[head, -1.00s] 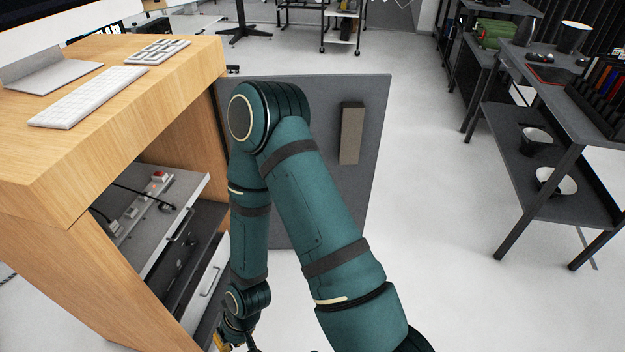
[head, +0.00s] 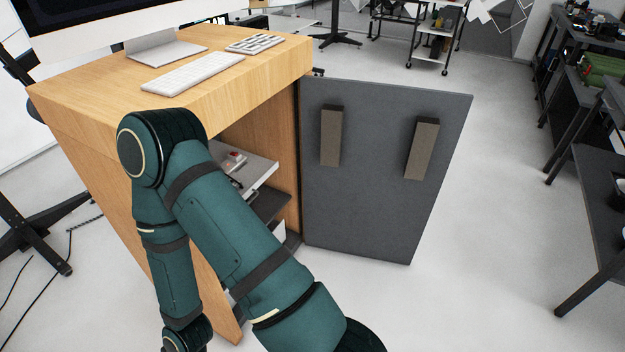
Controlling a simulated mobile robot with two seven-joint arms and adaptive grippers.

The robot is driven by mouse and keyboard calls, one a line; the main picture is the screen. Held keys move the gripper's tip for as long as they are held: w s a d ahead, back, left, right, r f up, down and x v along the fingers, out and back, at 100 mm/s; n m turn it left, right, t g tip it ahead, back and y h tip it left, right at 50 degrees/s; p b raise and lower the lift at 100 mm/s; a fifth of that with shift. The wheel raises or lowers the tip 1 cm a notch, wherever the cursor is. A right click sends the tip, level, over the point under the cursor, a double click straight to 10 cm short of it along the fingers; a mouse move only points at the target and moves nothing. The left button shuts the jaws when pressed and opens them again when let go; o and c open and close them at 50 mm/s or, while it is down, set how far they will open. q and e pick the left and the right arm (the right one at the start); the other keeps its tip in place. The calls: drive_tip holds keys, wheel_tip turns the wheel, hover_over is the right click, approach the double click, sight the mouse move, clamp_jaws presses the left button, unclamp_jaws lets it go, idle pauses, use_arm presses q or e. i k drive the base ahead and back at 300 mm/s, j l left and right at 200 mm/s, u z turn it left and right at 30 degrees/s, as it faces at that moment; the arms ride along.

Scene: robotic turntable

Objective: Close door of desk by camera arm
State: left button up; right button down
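The wooden desk (head: 90,115) stands at the left of the head view. Its dark grey door (head: 370,215) hangs open, swung out to the right from the cabinet's right edge. Two grey-brown blocks sit on the door's visible face, one nearer the hinge (head: 331,138) and one nearer the free edge (head: 421,150). One green arm of mine crosses in front of the desk and hides much of the cabinet opening. Its gripper lies below the picture. My other gripper is not in view either.
A keyboard (head: 193,74) and a monitor stand on the desk top. Inside the cabinet, a pulled-out shelf (head: 258,174) partly shows behind my arm. A dark rack (head: 605,200) stands at the right. The floor (head: 490,230) between door and rack is clear.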

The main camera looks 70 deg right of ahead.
sight(377, 158)
drive_tip(key=l+u, duration=0.1)
drive_tip(key=u, duration=1.45)
drive_tip(key=k+l+u, duration=0.1)
drive_tip(key=k, duration=0.5)
drive_tip(key=k+l+u, duration=0.15)
drive_tip(key=k, duration=0.45)
drive_tip(key=k+l+u, duration=0.1)
drive_tip(key=k, duration=0.5)
drive_tip(key=k+l+u, duration=0.1)
drive_tip(key=k+u, duration=0.2)
drive_tip(key=k, duration=0.15)
drive_tip(key=k+u, duration=0.25)
drive_tip(key=k, duration=0.2)
drive_tip(key=k+j+u, duration=0.1)
drive_tip(key=k+u, duration=0.3)
drive_tip(key=k, duration=0.55)
drive_tip(key=k+j+u, duration=0.15)
drive_tip(key=k, duration=0.8)
drive_tip(key=k+l+z, duration=0.1)
drive_tip(key=k, duration=0.35)
drive_tip(key=k+l, duration=0.1)
drive_tip(key=k, duration=0.3)
drive_tip(key=z, duration=1.5)
